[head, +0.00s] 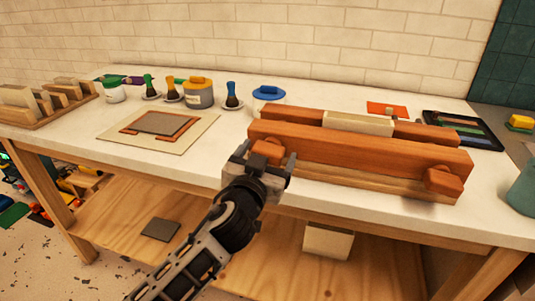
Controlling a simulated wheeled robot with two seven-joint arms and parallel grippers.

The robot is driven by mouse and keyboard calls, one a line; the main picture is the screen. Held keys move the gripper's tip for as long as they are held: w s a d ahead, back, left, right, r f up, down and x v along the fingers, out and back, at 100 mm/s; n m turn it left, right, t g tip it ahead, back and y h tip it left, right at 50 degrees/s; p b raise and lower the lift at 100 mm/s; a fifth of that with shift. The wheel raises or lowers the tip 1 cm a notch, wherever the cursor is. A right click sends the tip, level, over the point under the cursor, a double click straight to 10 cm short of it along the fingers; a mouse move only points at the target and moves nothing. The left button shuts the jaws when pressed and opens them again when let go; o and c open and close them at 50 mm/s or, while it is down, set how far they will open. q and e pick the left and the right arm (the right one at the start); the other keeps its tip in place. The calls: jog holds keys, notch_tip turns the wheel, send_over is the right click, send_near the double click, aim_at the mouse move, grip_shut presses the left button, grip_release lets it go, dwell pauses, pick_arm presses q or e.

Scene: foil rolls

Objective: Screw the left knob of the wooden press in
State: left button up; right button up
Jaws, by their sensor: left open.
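The wooden press (370,156) lies along the front of the white worktop, with two orange-brown beams on a lighter base and a pale block (358,123) between the beams. Its left knob (267,150) sticks out of the front beam at the left end. Its right knob (444,180) sticks out at the right end. My left gripper (265,158) is open, with its fingers on either side of the left knob. I cannot tell whether the fingers touch it. My right gripper is not in view.
Left of the press lies a board (158,126) with a framed grey plate. A wooden rack (48,103) is at far left, a dark tray (462,129) at right.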

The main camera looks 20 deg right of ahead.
pick_arm(q)
jog(key=shift+w+d, duration=0.15)
jog(key=shift+w, duration=0.05)
jog(key=c, duration=1)
jog(key=shift+m, duration=0.3)
